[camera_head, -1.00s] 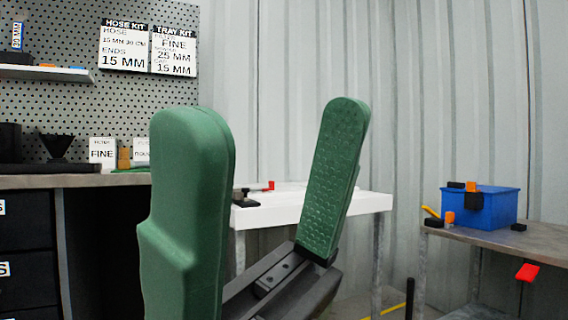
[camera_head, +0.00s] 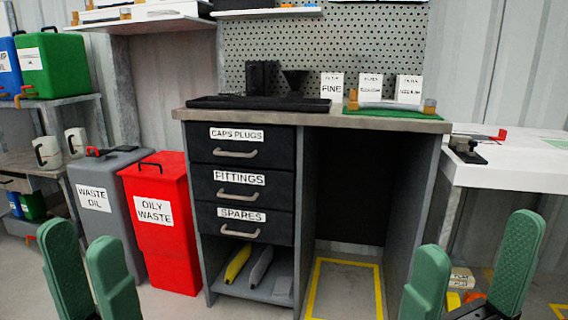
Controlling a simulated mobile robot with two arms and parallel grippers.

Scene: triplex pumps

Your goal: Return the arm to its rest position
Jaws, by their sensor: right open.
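My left gripper (camera_head: 80,240) is at the lower left of the head view. Its two green fingers point up and stand apart, with nothing seen between them. My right gripper (camera_head: 480,238) is at the lower right, green fingers pointing up and wide apart, empty. The lower parts of both arms are cut off by the frame's bottom edge.
A grey waste oil bin (camera_head: 93,200) and a red oily waste bin (camera_head: 158,240) stand left of the drawers (camera_head: 240,170). A white table (camera_head: 510,165) is at the right. A yellow-marked floor area (camera_head: 345,290) lies under the bench.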

